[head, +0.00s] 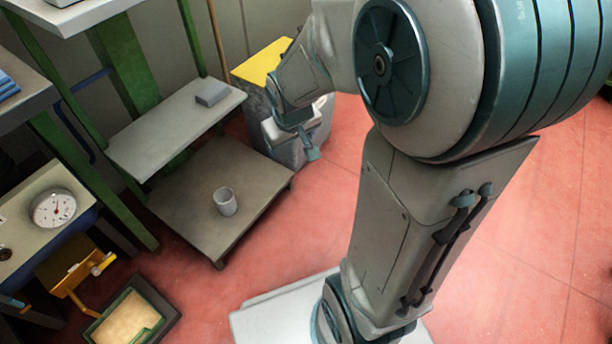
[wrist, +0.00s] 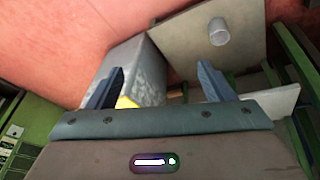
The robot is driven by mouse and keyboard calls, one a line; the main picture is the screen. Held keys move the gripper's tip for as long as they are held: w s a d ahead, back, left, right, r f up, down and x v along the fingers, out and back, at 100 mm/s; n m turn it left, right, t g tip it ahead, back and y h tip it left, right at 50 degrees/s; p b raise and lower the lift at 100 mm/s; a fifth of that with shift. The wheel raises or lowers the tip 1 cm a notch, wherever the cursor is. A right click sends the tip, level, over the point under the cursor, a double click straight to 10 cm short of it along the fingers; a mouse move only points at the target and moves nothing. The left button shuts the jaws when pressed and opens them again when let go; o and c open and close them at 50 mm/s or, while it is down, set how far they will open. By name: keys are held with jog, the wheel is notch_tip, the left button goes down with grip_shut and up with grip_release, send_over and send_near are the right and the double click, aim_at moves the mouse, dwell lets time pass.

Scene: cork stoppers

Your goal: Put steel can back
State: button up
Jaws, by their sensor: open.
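The steel can (head: 227,203), a small grey cylinder, stands upright on a low brown platform (head: 180,205) near the floor. The can also shows in the wrist view (wrist: 218,34), at the upper right, on the same platform (wrist: 185,45). My gripper (head: 303,137) is up and to the right of the can in the head view, apart from it. In the wrist view my gripper (wrist: 160,72) has its two blue fingers spread wide, with nothing held between them.
A grey bin with a yellow top (head: 262,60) stands behind my gripper. A grey shelf (head: 150,135) holding a small grey block (head: 212,94) is above the platform's back part. A round dial scale (head: 54,208) and a dark tray (head: 168,318) are at left. Red floor lies open at right.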

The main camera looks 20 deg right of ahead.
jog(key=s+a+r+m+g, duration=0.1)
jog(key=s+r, duration=0.3)
jog(key=s, duration=0.9)
jog(key=shift+s+a+m+g+y, duration=0.35)
jog(key=shift+a+m+g+y, duration=0.1)
jog(key=shift+g, duration=0.35)
notch_tip(320, 180, up, 39)
jog(key=t+p, duration=0.1)
jog(key=p, duration=3.5)
jog(key=shift+t, duration=0.3)
jog(key=shift+s+d, duration=0.1)
